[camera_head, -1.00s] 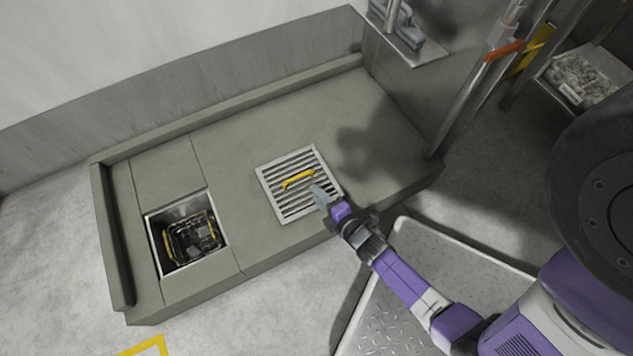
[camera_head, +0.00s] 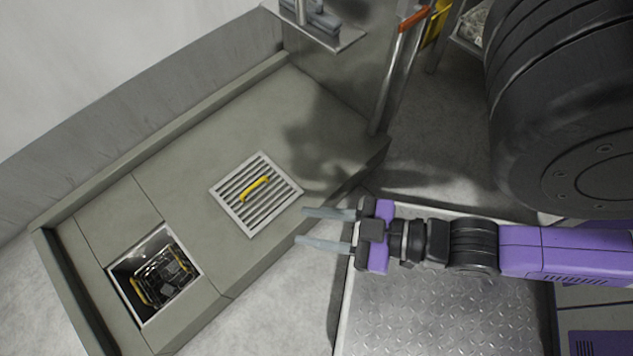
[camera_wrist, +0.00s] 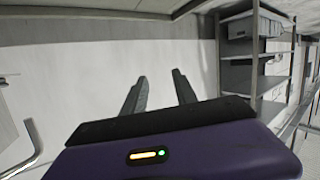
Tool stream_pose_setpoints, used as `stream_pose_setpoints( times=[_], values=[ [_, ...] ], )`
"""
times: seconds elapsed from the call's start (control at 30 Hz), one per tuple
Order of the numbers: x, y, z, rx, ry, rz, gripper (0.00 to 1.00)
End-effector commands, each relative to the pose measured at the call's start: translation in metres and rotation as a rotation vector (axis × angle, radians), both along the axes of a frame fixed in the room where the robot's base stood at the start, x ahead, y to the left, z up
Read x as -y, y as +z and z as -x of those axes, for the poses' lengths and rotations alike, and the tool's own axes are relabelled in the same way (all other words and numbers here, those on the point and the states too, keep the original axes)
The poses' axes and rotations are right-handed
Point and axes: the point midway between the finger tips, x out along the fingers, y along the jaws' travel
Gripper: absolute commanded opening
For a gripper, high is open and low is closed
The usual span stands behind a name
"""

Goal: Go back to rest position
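My gripper (camera_head: 326,229) is open and empty, its two grey fingers apart and pointing left. In the head view it appears to the right of the slatted grate, above the floor and the edge of the metal plate. The wrist view shows both fingers (camera_wrist: 160,92) spread with nothing between them. The grate (camera_head: 234,212) lies on the grey-green platform, with a yellow handle (camera_head: 254,188) on top. Nothing touches the handle.
A square opening (camera_head: 112,268) in the platform (camera_head: 210,140) holds a dark basket with yellow handles (camera_head: 137,291). An upright metal panel with an orange-handled pole (camera_head: 398,60) stands behind. The wrist view shows shelving (camera_wrist: 238,72) at right.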

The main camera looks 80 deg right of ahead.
Motion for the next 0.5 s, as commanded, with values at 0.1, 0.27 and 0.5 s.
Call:
stream_pose_setpoints(
  times=[0.1, 0.27, 0.5],
  values=[
    [-0.004, 0.023, 0.003, 0.004, 0.005, -0.079, 0.34],
    [-0.005, 0.029, 0.004, 0.005, 0.004, -0.106, 0.34],
    [-0.005, 0.031, 0.004, 0.006, 0.004, -0.103, 0.34]
  ],
)
